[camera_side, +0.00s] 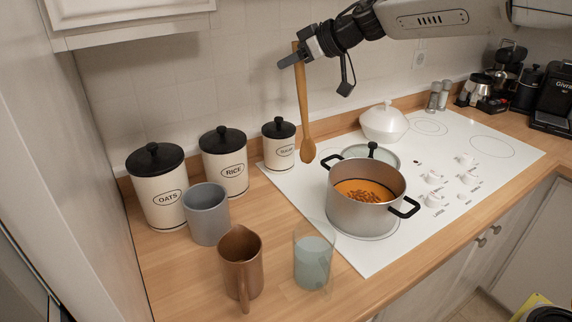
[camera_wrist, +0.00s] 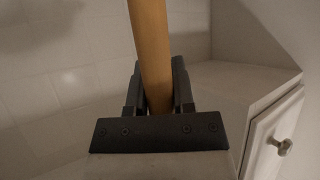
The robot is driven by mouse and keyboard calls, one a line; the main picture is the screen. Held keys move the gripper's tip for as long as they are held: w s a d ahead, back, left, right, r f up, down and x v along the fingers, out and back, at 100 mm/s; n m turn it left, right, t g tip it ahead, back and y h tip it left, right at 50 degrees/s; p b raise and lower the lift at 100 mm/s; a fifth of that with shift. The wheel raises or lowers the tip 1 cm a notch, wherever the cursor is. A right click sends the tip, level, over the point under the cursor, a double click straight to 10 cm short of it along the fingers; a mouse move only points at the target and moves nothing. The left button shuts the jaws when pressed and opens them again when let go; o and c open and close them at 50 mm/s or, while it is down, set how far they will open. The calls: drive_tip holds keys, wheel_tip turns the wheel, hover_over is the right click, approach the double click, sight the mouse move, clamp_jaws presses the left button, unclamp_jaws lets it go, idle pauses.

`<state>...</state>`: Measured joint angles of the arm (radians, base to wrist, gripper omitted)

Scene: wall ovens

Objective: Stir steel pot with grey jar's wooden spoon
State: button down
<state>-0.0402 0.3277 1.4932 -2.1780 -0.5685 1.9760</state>
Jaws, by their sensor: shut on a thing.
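My gripper (camera_side: 304,54) is shut on the wooden spoon (camera_side: 302,100), which hangs nearly upright with its bowl end down. The spoon's handle (camera_wrist: 152,50) also shows between the fingers of my gripper (camera_wrist: 158,90) in the wrist view. In the side view the spoon's bowl appears left of the steel pot (camera_side: 352,213) and above the pot's rim level. The pot stands on the white cooktop and holds orange food (camera_side: 365,190) with brown bits on top. It has two black handles. The grey jar (camera_side: 207,214) stands on the counter at left, with nothing seen sticking out of it.
A lid (camera_side: 385,153) with a black knob is behind the pot. Oats (camera_side: 162,205), rice (camera_side: 229,178) and sugar (camera_side: 283,154) canisters line the wall. A brown mug (camera_side: 241,268) and a translucent glass (camera_side: 313,262) stand in front. A white lidded dish (camera_side: 384,122) sits at the back.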

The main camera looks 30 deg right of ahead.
drive_tip(key=s+d+r, duration=0.1)
drive_tip(key=s+d, duration=0.6)
drive_tip(key=d, duration=0.4)
drive_tip(key=shift+d+r+g, duration=0.3)
drive_tip(key=shift+r+g, duration=0.05)
drive_tip(key=shift+g, duration=0.05)
drive_tip(key=shift+f, duration=0.15)
wheel_tip(320, 180, down, 16)
drive_tip(key=shift+r, duration=0.25)
idle(0.9)
drive_tip(key=shift+d, duration=0.1)
idle(0.6)
